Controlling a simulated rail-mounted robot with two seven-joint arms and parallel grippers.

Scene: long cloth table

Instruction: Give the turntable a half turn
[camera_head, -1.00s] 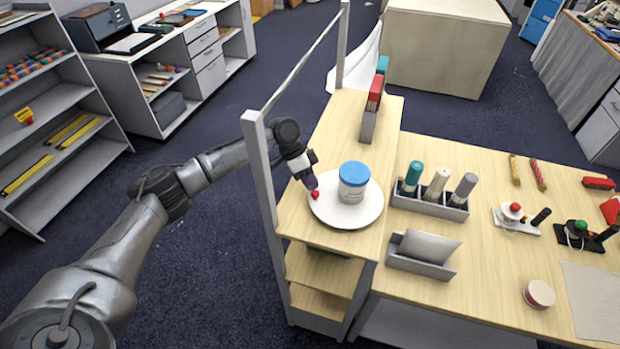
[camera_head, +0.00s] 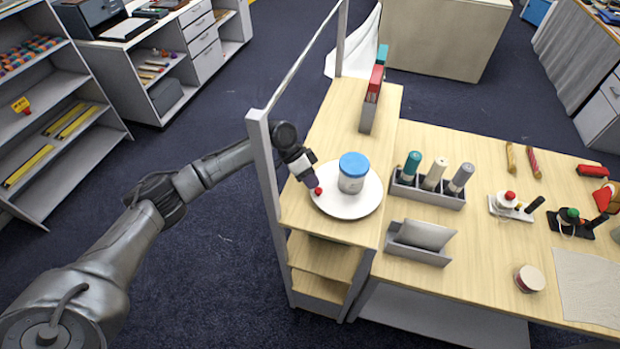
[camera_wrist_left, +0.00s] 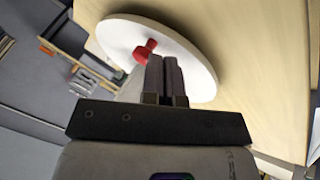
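The turntable (camera_head: 341,208) is a round white disc on the left wooden top. A white jar with a blue lid (camera_head: 353,173) stands upright on it. A red knob (camera_head: 318,191) sits near the disc's left rim. My left gripper (camera_head: 312,183) reaches over that rim from the left, right by the knob. In the left wrist view the two fingers (camera_wrist_left: 164,62) are together with nothing visible between them. The knob (camera_wrist_left: 146,49) is just beyond and beside their tips; I cannot tell whether they touch. The turntable (camera_wrist_left: 192,62) lies behind them. My right gripper is not in view.
A grey post (camera_head: 268,190) and a slanted rail stand close to my left forearm. Folders in a holder (camera_head: 368,112) stand behind the turntable. To its right are a rack of bottles (camera_head: 428,192) and a grey tray (camera_head: 417,246).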

